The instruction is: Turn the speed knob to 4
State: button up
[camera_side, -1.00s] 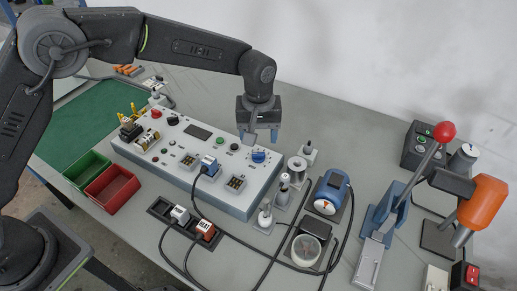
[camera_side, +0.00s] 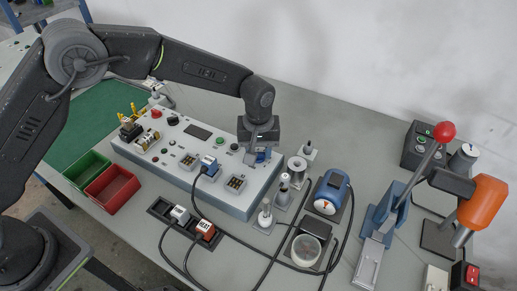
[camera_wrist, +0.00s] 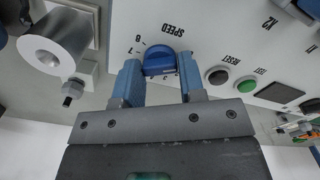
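The blue speed knob (camera_wrist: 160,66) is on the white panel, just below the upside-down word SPEED in the wrist view. My gripper (camera_wrist: 160,75) is down at the knob, with one blue finger on each side. A few dial numbers show to the knob's left in the wrist view. The pointer cannot be read.
A green button (camera_wrist: 246,85) and a dark button (camera_wrist: 218,76) sit right of the knob in the wrist view. A metal spool (camera_side: 296,168) stands close beside the box's right end. A blue device (camera_side: 332,192) and cables lie farther right.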

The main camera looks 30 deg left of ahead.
jog(key=c, duration=0.4)
jog(key=shift+c, duration=0.2)
jog(key=shift+m, duration=0.3)
jog(key=m, duration=0.5)
jog(key=shift+w, duration=0.1)
jog(key=m, duration=0.5)
jog(key=shift+m, duration=0.4)
jog(key=m, duration=1.2)
jog(key=shift+d+r, duration=0.1)
jog(key=shift+m, duration=0.3)
